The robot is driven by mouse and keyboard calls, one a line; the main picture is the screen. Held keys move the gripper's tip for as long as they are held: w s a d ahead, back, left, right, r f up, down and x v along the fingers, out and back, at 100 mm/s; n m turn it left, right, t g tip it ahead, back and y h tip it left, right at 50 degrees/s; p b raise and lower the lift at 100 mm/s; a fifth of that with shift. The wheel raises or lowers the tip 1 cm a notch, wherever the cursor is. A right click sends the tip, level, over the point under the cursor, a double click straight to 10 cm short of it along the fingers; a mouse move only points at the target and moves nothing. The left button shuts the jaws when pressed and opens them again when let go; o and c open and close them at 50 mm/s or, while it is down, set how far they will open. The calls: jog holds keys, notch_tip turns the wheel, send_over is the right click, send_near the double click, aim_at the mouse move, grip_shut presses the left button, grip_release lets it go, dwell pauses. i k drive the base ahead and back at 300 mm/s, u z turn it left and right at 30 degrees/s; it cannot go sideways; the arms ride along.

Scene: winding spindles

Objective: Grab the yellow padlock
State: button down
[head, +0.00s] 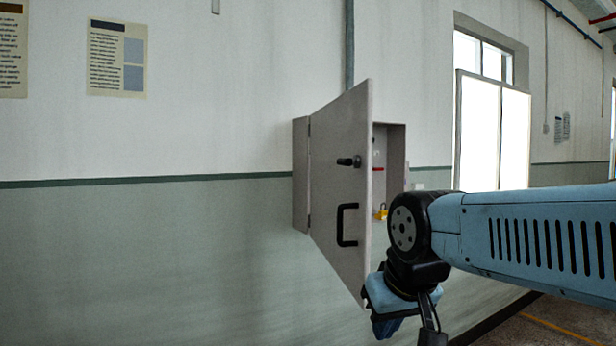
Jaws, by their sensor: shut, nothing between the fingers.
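The yellow padlock (381,213) shows small inside the grey wall cabinet (397,150), low in its opening, to the right of the open door. Its finer shape is too small to tell. The cabinet door (342,190) is swung open towards me, with a black handle and a black latch knob on its face. My blue and black arm comes in from the right, and its wrist is below and in front of the opening, near the door's lower edge. The fingers of my gripper do not show.
A red strip (378,169) and a pale item above it are inside the cabinet. The open door juts out on the left of the opening. A bright window (492,130) is on the right of the wall.

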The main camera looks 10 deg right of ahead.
aim_at(384, 213)
jog(key=u, duration=0.5)
jog(key=k, duration=1.15)
jog(key=u, duration=0.45)
jog(key=i, duration=0.3)
jog(key=z, duration=0.7)
jog(key=i, duration=1.1)
jog(key=z, duration=0.85)
jog(key=i, duration=1.2)
jog(key=z, duration=0.1)
